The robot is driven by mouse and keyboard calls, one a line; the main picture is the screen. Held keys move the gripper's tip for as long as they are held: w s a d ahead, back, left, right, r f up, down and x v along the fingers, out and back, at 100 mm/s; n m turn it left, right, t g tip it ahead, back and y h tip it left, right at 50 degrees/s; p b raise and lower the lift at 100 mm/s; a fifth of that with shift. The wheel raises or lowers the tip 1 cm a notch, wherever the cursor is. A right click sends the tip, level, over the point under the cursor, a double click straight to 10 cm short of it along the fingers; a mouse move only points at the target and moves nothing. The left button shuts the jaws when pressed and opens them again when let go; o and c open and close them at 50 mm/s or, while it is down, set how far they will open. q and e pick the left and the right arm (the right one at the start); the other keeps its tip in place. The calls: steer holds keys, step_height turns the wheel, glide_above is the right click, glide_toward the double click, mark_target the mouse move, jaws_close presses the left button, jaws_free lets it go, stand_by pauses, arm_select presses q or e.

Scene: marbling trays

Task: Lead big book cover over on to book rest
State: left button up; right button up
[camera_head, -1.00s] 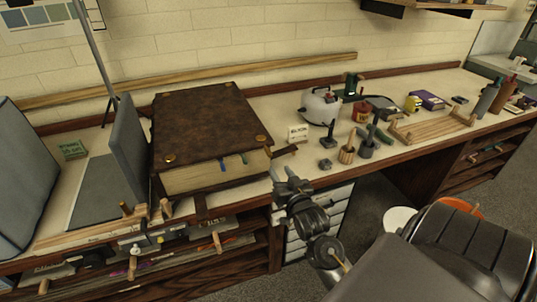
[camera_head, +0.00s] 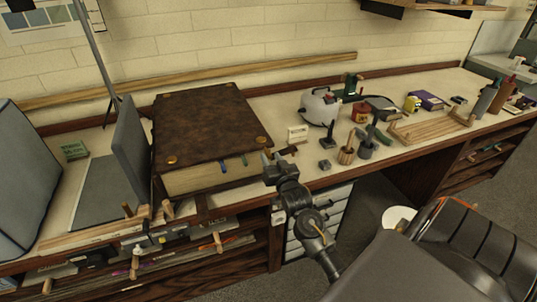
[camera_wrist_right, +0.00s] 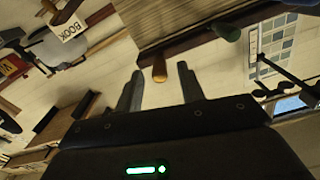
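The big book (camera_head: 205,125) lies closed on the bench, with a mottled brown cover and brass corner studs. Its page edges (camera_head: 215,178) face the front, with blue and green ribbons hanging out. A grey upright panel (camera_head: 131,150) on a wooden base, left of the book, looks like the book rest. My right gripper (camera_head: 270,160) is at the book's front right corner, fingers apart. In the right wrist view, the open fingers (camera_wrist_right: 160,88) are near a brown peg-like end (camera_wrist_right: 160,70) beside the page block (camera_wrist_right: 175,22); I cannot tell whether they touch. My left gripper is not in view.
A grey padded board (camera_head: 25,180) stands at the far left. A black chair (camera_head: 462,245) is in front at the right.

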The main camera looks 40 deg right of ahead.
steer(key=shift+x, duration=1.25)
